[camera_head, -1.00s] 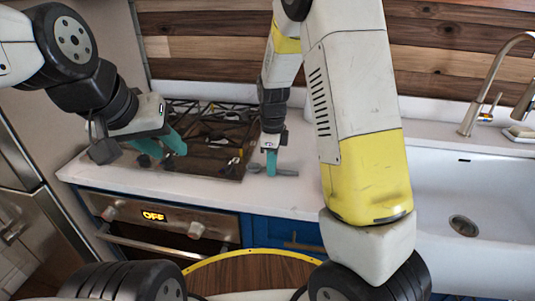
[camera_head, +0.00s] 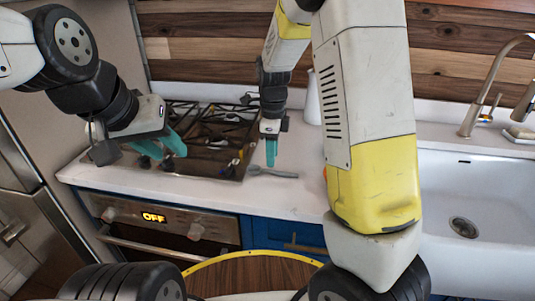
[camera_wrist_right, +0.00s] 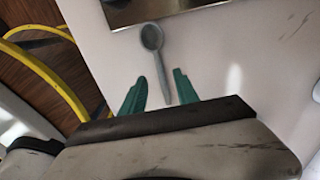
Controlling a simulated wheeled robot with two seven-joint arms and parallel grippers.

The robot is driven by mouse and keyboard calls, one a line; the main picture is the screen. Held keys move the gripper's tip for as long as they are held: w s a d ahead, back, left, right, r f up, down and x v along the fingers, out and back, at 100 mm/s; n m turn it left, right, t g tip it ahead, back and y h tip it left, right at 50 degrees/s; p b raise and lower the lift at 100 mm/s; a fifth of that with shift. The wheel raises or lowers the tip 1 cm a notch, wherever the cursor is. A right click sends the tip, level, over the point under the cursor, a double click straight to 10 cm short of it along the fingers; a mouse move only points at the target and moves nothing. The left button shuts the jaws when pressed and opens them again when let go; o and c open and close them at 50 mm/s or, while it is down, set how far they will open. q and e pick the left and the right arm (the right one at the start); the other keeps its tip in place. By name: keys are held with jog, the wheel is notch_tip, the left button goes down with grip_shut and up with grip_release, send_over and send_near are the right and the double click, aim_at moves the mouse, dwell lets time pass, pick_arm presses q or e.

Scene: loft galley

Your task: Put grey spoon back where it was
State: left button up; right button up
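The grey spoon (camera_head: 273,172) lies on the white counter just right of the stove. In the right wrist view the spoon (camera_wrist_right: 154,48) has its bowl away from me and its handle end between my right gripper's fingers. My right gripper (camera_head: 271,153) is above the spoon, pointing down; its teal fingertips (camera_wrist_right: 161,88) are apart, with gaps on both sides of the handle. My left gripper (camera_head: 163,147) is in front of the stove at the left, its teal fingers apart and nothing visible between them.
The stove top (camera_head: 205,145) with black grates stands left of the spoon. The white counter (camera_head: 290,200) is bare in front of the spoon. The white sink (camera_head: 480,200) is at the right. A white container (camera_head: 312,98) stands at the back, partly hidden by my arm.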

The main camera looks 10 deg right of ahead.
aim_at(272, 171)
jog(key=s+d+r+n+t+y, duration=0.1)
jog(key=s+d+r+n, duration=0.1)
jog(key=s+r+n, duration=0.35)
jog(key=s+d+r+n+t+y, duration=0.1)
jog(key=s+d+r+n, duration=0.15)
jog(key=r, duration=0.65)
jog(key=s+d+r+n+t, duration=0.1)
jog(key=s+n+t, duration=0.1)
jog(key=s+n, duration=0.4)
jog(key=s+r+n+t, duration=0.1)
jog(key=s+n+t, duration=0.1)
jog(key=s+n, duration=0.4)
jog(key=shift+s+d+r+n, duration=0.25)
jog(key=shift+d+n, duration=0.1)
jog(key=shift+n, duration=0.55)
jog(key=shift+d, duration=0.1)
